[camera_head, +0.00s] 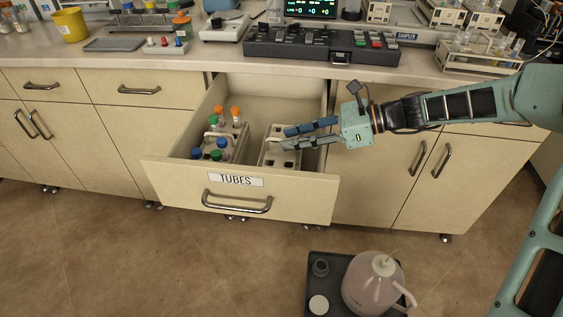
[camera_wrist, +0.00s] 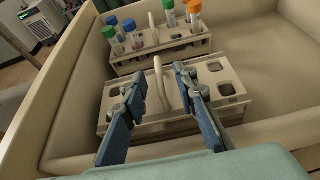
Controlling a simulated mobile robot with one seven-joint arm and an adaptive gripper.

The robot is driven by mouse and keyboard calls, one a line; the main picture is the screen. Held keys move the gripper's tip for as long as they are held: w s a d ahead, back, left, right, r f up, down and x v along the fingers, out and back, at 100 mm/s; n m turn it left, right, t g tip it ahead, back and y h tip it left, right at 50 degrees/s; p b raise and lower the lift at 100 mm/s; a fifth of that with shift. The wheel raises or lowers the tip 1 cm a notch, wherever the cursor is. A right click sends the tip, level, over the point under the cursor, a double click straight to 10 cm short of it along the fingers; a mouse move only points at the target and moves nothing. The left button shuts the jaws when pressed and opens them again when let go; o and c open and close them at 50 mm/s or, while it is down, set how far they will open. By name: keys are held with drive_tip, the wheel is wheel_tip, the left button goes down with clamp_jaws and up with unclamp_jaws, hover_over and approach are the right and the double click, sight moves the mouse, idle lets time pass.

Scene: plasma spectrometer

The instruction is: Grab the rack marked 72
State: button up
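Two racks are in the open drawer. One rack (camera_head: 272,157), on the right in the head view, has empty holes; it is the nearer rack (camera_wrist: 158,127) in the wrist view. Its pale arched handle (camera_wrist: 161,84) stands upright. The other rack (camera_head: 238,150) holds several tubes with blue, green and orange caps and shows behind in the wrist view (camera_wrist: 172,51). I cannot read the number 72 on either. My gripper (camera_head: 285,137) is open over the empty rack. In the wrist view its fingers (camera_wrist: 157,82) are apart, one on each side of the handle, with gaps showing.
The drawer (camera_head: 175,172), labelled TUBES, has walls around both racks; its front panel carries a metal handle (camera_head: 237,203). The countertop (camera_head: 215,62) above bears instruments and more racks. A dark tray (camera_head: 343,286) with a large jug (camera_head: 372,287) sits on the floor in front.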

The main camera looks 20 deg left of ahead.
sight(281, 154)
drive_tip(key=b+x, duration=0.1)
drive_tip(key=x, duration=0.2)
drive_tip(key=shift+s+a+f, duration=0.15)
drive_tip(key=shift+a, duration=0.05)
clamp_jaws()
